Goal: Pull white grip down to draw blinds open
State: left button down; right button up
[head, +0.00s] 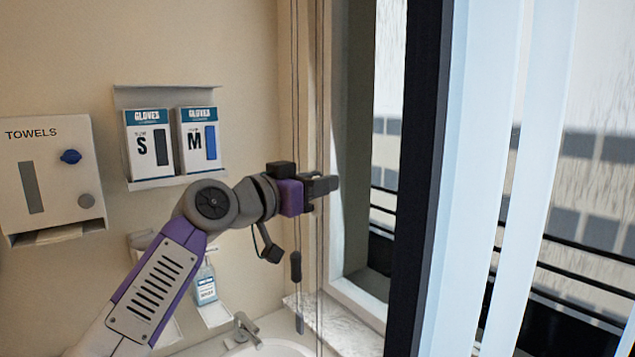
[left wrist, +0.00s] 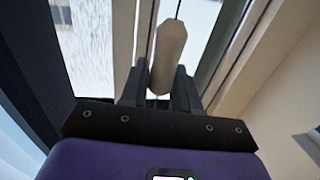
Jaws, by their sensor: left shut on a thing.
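A pale, whitish grip (left wrist: 168,52) hangs on a thin dark cord in the left wrist view, with its lower part between the two dark fingers. My left gripper (head: 325,186) is shut on it; the fingers also show in the left wrist view (left wrist: 160,86). In the head view the gripper is beside the window frame at the hanging cords (head: 320,90), and its fingers hide the grip there. The blinds (head: 478,180) are long pale vertical slats at the right, with gaps between them. My right gripper is not in view.
A sink tap (head: 245,328) is lower down. A glove rack (head: 165,90) and a towel dispenser (head: 50,175) are on the left wall. A dark window post (head: 420,180) stands right of the gripper.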

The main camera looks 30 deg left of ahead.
pick_arm(q)
notch_tip(320, 180, down, 9)
jog(key=b, duration=0.6)
jog(key=shift+r+b, duration=0.2)
jog(key=shift+b, duration=0.2)
jog(key=c, duration=0.9)
grip_release()
jog(key=shift+r, duration=0.1)
jog(key=shift+c, duration=0.2)
jog(key=b+v, duration=0.1)
jog(key=v, duration=0.6)
jog(key=shift+s, duration=0.35)
jog(key=shift+a, duration=0.1)
